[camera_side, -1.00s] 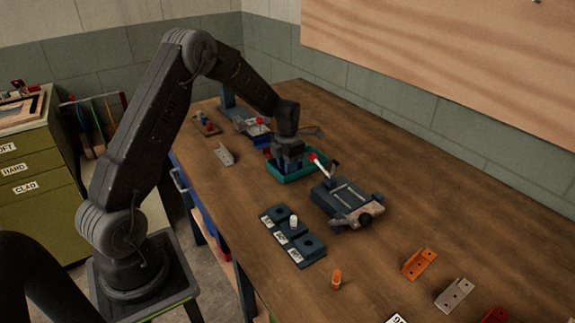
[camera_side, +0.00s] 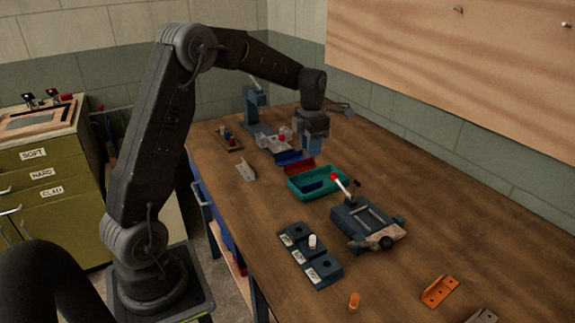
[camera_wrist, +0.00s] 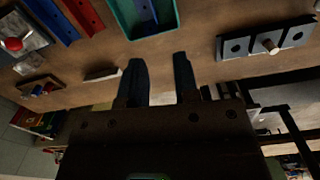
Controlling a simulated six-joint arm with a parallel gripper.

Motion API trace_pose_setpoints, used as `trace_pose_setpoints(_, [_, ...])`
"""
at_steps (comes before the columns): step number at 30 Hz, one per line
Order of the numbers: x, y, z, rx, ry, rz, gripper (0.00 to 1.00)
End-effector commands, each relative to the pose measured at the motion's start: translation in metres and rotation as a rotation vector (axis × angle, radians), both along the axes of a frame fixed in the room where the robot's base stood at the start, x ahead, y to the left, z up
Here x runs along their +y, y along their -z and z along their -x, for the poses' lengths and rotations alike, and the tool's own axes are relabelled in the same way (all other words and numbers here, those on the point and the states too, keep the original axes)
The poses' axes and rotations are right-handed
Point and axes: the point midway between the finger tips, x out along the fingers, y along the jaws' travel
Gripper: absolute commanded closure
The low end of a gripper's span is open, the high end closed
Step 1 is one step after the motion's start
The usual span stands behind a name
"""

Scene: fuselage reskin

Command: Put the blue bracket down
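The teal tray (camera_side: 337,194) stands on the bench; its rim also shows at the top of the wrist view (camera_wrist: 176,24). A dark blue bracket (camera_side: 313,186) lies inside it, and part of it shows in the wrist view (camera_wrist: 143,12). My gripper (camera_side: 312,152) is raised above the bench, just behind the tray in the side view. In the wrist view my gripper (camera_wrist: 158,62) has its two fingers apart with nothing between them, and bare wood shows in the gap.
A dark block with holes (camera_side: 312,259) and a white peg (camera_side: 312,241) are nearer. An orange bracket (camera_side: 439,291) lies front right.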

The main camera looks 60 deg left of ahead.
Motion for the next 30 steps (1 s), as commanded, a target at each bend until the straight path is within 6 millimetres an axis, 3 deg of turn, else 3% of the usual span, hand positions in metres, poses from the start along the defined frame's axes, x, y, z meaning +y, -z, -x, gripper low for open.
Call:
trace_pose_setpoints(5, [-0.046, -0.046, 0.027, -0.068, 0.471, -0.053, 0.71])
trace_pose_setpoints(9, [-0.086, -0.077, 0.063, -0.115, 0.941, -0.124, 0.71])
trace_pose_setpoints(15, [-0.135, -0.102, 0.121, -0.151, 1.605, -0.267, 0.71])
trace_pose_setpoints(24, [-0.183, -0.103, 0.210, -0.114, 2.522, -0.572, 0.71])
trace_pose_setpoints(30, [-0.195, -0.093, 0.240, -0.051, 2.858, -0.725, 0.71])
